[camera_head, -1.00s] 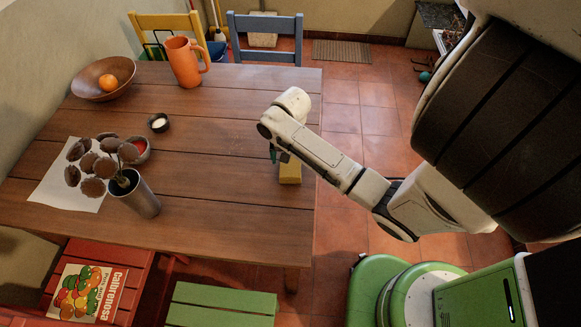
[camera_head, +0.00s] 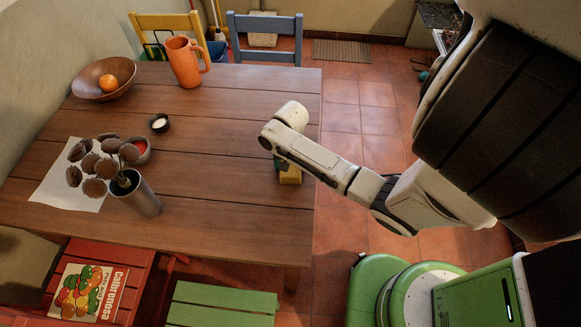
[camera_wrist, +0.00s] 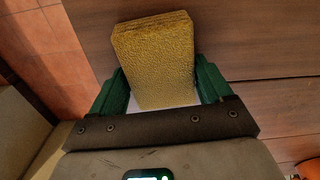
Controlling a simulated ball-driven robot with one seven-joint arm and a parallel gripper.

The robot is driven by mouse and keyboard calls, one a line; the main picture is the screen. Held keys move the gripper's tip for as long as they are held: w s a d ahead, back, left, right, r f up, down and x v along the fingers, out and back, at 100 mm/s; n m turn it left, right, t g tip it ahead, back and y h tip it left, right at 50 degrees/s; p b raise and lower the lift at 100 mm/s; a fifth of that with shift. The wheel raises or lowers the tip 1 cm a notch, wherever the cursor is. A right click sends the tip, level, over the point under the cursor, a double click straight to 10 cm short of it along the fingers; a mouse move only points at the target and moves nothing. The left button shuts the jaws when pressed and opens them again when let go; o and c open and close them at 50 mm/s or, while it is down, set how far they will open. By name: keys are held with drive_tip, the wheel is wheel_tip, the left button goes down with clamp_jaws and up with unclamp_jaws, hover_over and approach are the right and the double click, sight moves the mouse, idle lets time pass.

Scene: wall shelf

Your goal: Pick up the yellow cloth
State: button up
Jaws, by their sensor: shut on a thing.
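The yellow cloth (camera_wrist: 155,58) is a folded, textured block. In the wrist view it sits between the two green fingers of my gripper (camera_wrist: 163,88), which are shut on its sides. In the head view the cloth (camera_head: 291,174) shows at the right edge of the wooden table (camera_head: 215,150), partly hidden by my arm. A bit of my gripper (camera_head: 279,164) shows beside it. I cannot tell whether the cloth touches the table top or is just above it.
An orange pitcher (camera_head: 184,62), a wooden bowl (camera_head: 93,86) with an orange, small dark bowls and a metal vase (camera_head: 141,197) with dried flowers stand on the table's left and back. The tabletop around the cloth is clear. A blue chair (camera_head: 265,32) is behind.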

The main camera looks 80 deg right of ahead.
drive_tip(key=c, duration=0.3)
drive_tip(key=shift+r, duration=0.1)
drive_tip(key=shift+r, duration=0.45)
drive_tip(key=a+r, duration=0.1)
drive_tip(key=r, duration=0.1)
drive_tip(key=a+r+b, duration=0.1)
drive_tip(key=a+r, duration=0.1)
drive_tip(key=r, duration=0.1)
drive_tip(key=s+a+r, duration=0.1)
drive_tip(key=a+r, duration=0.1)
drive_tip(key=r, duration=0.1)
drive_tip(key=shift+a, duration=0.15)
drive_tip(key=shift+s+a+r+b, duration=0.15)
drive_tip(key=shift+a+r, duration=0.5)
drive_tip(key=shift+a, duration=0.75)
drive_tip(key=shift+s+a+r+b, duration=0.1)
drive_tip(key=shift+s+a+r, duration=0.4)
drive_tip(key=shift+a, duration=0.95)
drive_tip(key=shift+a+r+b, duration=0.1)
drive_tip(key=shift+a+r, duration=0.7)
drive_tip(key=shift+a, duration=0.6)
